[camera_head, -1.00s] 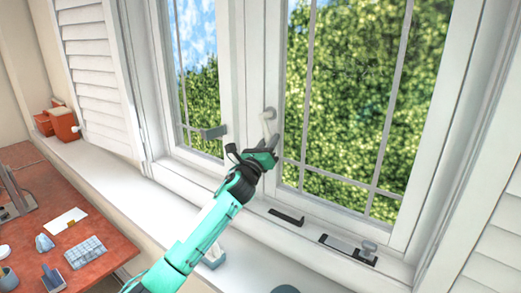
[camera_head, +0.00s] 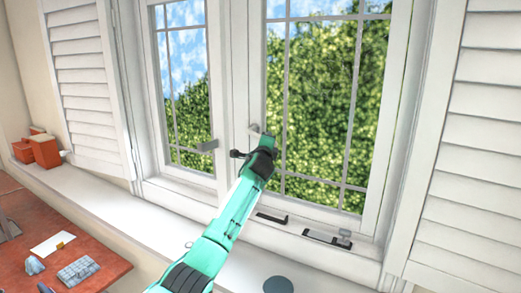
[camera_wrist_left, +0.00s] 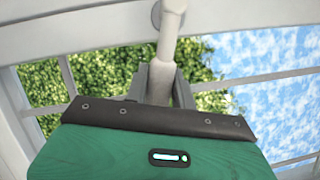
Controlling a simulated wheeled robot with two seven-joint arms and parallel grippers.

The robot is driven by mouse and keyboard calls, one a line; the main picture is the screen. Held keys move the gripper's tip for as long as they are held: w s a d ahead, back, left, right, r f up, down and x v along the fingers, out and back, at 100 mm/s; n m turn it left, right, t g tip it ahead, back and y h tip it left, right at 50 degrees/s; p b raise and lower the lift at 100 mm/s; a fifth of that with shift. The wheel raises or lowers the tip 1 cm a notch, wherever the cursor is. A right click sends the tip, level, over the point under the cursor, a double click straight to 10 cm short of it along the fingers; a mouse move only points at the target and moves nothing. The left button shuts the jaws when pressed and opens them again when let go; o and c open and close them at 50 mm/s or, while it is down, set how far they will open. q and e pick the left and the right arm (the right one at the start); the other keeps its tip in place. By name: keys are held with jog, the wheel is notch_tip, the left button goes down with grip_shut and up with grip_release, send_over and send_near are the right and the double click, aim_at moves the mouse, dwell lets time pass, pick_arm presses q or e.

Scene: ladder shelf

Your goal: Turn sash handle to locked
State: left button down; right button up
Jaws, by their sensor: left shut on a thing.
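The white sash handle (camera_head: 254,129) is on the middle frame of the window. In the head view only its top by the round mount shows; my gripper hides the rest. My left gripper (camera_head: 267,143) reaches up to it from the lower left. In the left wrist view the handle (camera_wrist_left: 168,38) runs from its round mount down between my two grey fingers (camera_wrist_left: 160,82), which are shut on it. My right gripper is not in view.
A dark stay bar (camera_head: 272,218) and a catch plate (camera_head: 327,240) sit on the lower frame. White shutters (camera_head: 85,90) flank the window. Orange boxes (camera_head: 40,150) stand on the sill's left end.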

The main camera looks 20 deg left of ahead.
pick_arm(q)
jog(key=shift+d+r+n, duration=0.1)
jog(key=shift+r+n, duration=0.3)
jog(key=shift+r, duration=0.2)
jog(key=shift+r+n+g+p, duration=0.5)
jog(key=shift+r+n+p, duration=0.2)
jog(key=shift+n+p, duration=0.5)
jog(key=shift+r, duration=0.2)
jog(key=c, duration=1.2)
grip_release()
jog(key=shift+w+f, duration=0.1)
jog(key=shift+f, duration=0.05)
jog(key=shift+o, duration=0.2)
jog(key=shift+f, duration=0.1)
